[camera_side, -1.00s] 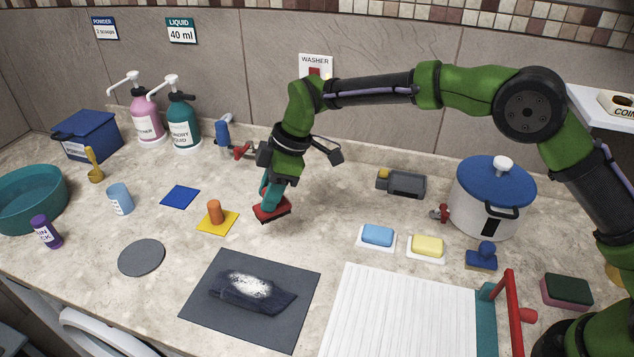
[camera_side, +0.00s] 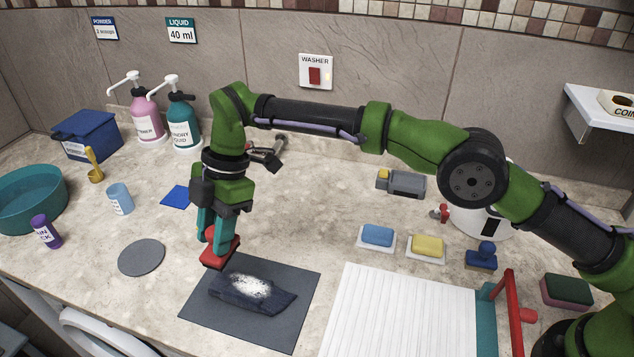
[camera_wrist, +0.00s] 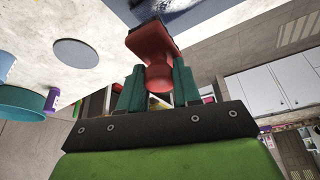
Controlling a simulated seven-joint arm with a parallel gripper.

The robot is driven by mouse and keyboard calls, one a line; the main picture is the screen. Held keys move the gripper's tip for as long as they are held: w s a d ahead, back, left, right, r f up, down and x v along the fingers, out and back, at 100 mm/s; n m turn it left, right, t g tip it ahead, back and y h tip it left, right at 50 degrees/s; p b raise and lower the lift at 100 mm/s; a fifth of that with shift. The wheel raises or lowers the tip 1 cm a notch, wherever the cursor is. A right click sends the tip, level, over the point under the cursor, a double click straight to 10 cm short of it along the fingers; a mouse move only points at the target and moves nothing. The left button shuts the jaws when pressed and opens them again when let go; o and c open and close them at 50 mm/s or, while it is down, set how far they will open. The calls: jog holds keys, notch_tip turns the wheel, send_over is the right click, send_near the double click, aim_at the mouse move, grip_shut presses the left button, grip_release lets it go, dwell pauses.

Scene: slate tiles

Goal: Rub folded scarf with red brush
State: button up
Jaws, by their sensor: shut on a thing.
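The folded scarf (camera_side: 262,299) is dark navy with a white powdery patch on top. It lies on a dark grey mat (camera_side: 222,323) at the front middle of the counter. My gripper (camera_side: 219,240) is shut on the red brush (camera_side: 221,253) and holds it above the mat's back left edge, just up and left of the scarf. In the wrist view the brush (camera_wrist: 154,57) stands between the teal fingers, and part of the scarf (camera_wrist: 150,8) shows at the top edge. The brush appears apart from the scarf.
A grey disc (camera_side: 142,258) lies left of the mat. A white ribbed board (camera_side: 400,315) lies to its right. Blue soap (camera_side: 377,236) and yellow soap (camera_side: 428,246) sit behind the board.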

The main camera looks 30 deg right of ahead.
jog(key=shift+f, duration=2.7)
jog(key=shift+s+d+f, duration=0.3)
jog(key=shift+f, duration=0.35)
jog(key=shift+c, duration=0.4)
jog(key=shift+s+d, duration=2.75)
jog(key=shift+w+a, duration=3.05)
jog(key=shift+a, duration=0.05)
jog(key=shift+r, duration=4.1)
